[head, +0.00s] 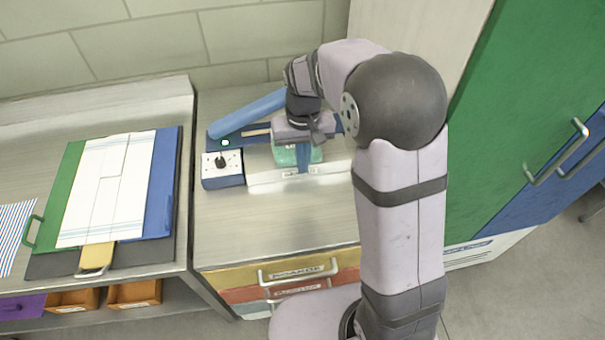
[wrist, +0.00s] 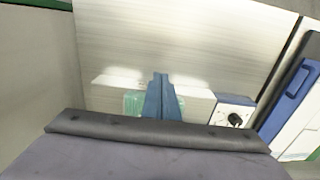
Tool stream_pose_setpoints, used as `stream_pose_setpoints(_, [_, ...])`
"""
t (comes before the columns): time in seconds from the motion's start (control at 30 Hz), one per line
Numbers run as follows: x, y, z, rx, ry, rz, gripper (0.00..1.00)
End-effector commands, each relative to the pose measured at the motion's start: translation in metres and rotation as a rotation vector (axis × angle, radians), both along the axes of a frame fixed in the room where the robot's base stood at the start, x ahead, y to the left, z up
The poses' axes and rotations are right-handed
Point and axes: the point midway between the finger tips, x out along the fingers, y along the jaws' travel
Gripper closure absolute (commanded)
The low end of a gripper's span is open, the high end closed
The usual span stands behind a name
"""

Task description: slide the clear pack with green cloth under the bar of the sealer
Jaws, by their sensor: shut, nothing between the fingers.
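The clear pack with green cloth (head: 284,155) lies on the sealer, partly hidden by my gripper; a strip of it shows beside the fingers in the wrist view (wrist: 133,103). The sealer has a pale front plate (head: 263,178), a control box with a black knob (head: 222,181) at its left, and a blue bar (head: 247,114) that looks raised behind the pack. My gripper (head: 303,170) points down over the pack, its blue fingers together and empty; they also show in the wrist view (wrist: 160,78). Whether the fingertips touch the pack is unclear.
The sealer stands on a metal counter (head: 280,222) with clear room in front. To the left, a board with green and blue sides (head: 160,190) carries white cloth (head: 105,195). A green and blue cabinet (head: 530,110) stands to the right. Labelled drawers (head: 300,272) are below.

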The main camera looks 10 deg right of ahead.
Motion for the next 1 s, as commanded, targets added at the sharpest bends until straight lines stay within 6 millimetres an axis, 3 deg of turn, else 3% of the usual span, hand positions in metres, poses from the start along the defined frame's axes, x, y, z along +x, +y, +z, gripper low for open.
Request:
stream_pose_setpoints(0.3, [0.0,0.0,0.031,0.0,-0.001,0.0,1.0])
stream_pose_setpoints(0.8, [-0.001,0.0,0.052,0.0,0.0,-0.003,1.0])
stream_pose_setpoints(1.0, [-0.001,0.0,0.049,0.0,0.003,-0.003,1.0])
